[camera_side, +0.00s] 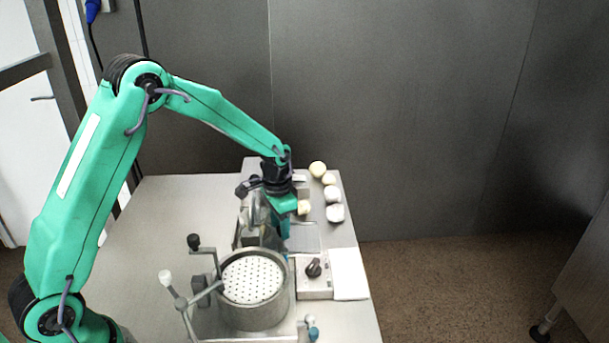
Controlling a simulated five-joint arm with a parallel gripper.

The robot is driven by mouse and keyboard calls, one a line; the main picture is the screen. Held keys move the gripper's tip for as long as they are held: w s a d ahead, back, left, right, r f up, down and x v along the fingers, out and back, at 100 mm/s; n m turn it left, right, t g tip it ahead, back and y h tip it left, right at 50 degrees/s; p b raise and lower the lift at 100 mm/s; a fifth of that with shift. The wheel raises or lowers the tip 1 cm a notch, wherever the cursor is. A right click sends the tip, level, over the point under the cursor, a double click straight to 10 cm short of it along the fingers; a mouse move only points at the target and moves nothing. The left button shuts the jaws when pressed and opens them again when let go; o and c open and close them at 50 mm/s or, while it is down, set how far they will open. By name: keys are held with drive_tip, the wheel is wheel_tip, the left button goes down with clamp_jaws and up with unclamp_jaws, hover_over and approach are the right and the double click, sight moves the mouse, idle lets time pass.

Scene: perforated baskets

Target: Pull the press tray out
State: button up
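My gripper (285,232) is teal and points down beside a grey metal device (250,230) that looks like the press, behind the round pot. A flat grey plate (306,238), perhaps the press tray, lies just right of my gripper's fingers. The arm and gripper hide much of the press. I cannot tell whether the fingers touch the tray or the press, or whether they are open or shut.
A round metal pot (254,313) holds a white perforated basket (252,279). Levers with a black knob (194,241) and a white knob (165,277) stand left of it. Several pale balls (334,212) sit behind.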

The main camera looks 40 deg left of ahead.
clamp_jaws()
drive_tip(key=shift+d, duration=0.1)
drive_tip(key=shift+w+d, duration=3.35)
drive_tip(key=shift+c, duration=0.6)
unclamp_jaws()
drive_tip(key=shift+d, duration=0.1)
drive_tip(key=shift+o, duration=0.6)
drive_tip(key=shift+r, duration=0.15)
